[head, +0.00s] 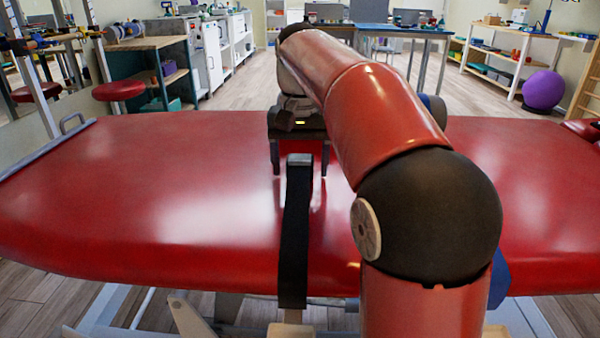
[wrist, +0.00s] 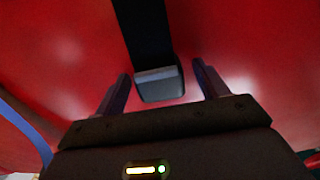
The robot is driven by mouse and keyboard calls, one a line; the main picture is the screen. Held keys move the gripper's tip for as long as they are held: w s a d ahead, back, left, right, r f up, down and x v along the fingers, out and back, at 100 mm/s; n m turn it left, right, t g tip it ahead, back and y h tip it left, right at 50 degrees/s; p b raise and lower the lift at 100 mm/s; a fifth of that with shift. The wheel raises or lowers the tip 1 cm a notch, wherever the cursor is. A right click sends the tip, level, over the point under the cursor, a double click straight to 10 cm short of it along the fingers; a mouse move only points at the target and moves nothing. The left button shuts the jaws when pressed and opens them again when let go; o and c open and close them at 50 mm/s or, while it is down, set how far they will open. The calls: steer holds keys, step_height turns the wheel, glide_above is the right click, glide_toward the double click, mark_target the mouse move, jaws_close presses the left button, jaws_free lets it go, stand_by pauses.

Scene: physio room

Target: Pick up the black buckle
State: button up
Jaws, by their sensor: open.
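The black buckle (head: 299,159) is at the far end of a black strap (head: 295,235) that lies across the red treatment table (head: 130,190) and hangs over its near edge. In the wrist view the buckle (wrist: 160,84) looks dark grey and blocky, with a lighter edge where the strap (wrist: 145,35) meets it. My gripper (head: 300,174) is open over the table, one finger on each side of the buckle. In the wrist view both fingers of my gripper (wrist: 160,68) stand apart from the buckle, with gaps on both sides. Whether the fingertips touch the table is unclear.
The table top is otherwise clear to the left. A grey rail (head: 45,153) runs along its left end. Behind stand a wooden bench (head: 150,44), a red stool (head: 118,90), shelves and a purple ball (head: 543,91). My arm hides part of the table's right side.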

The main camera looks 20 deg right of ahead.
steer(key=shift+f, duration=0.1)
steer(key=c, duration=1.1)
